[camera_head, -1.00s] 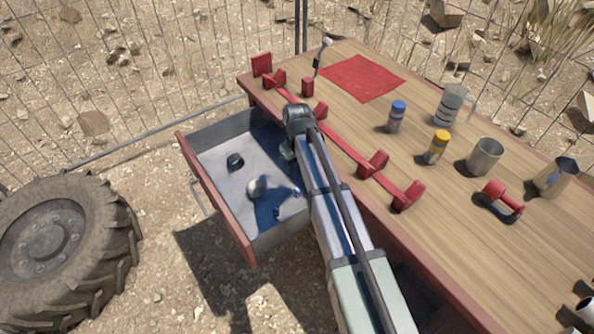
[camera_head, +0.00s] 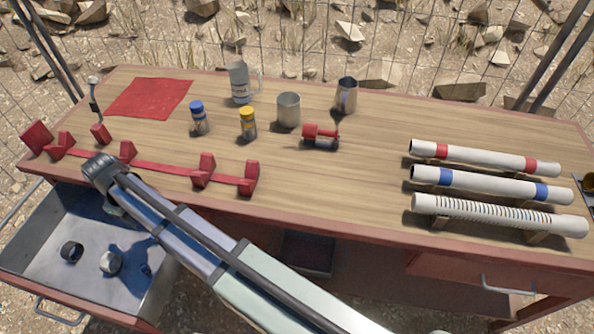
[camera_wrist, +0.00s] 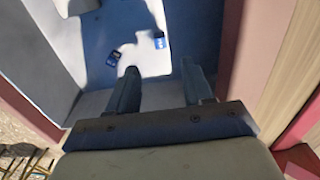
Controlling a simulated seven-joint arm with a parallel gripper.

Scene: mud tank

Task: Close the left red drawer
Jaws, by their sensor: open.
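The left red drawer (camera_head: 110,317) is pulled out from the table's left end, in the lower left of the head view. It has a red front, a metal handle (camera_head: 58,313) and a grey metal inside. My arm reaches over the drawer's inner part near the table edge, and its wrist hides my fingers in the head view. In the wrist view my gripper (camera_wrist: 160,85) is open and empty, with two fingers spread above the drawer's inside. The drawer's grey wall and red front (camera_wrist: 28,108) show at left there. I cannot tell whether the fingers touch anything.
A dark ring (camera_head: 72,251) and a grey round piece (camera_head: 110,262) lie in the drawer. The wooden table (camera_head: 330,185) carries a red rack (camera_head: 160,165), bottles, cups and several white tubes (camera_head: 490,185). Another drawer (camera_head: 470,275) at right is shut.

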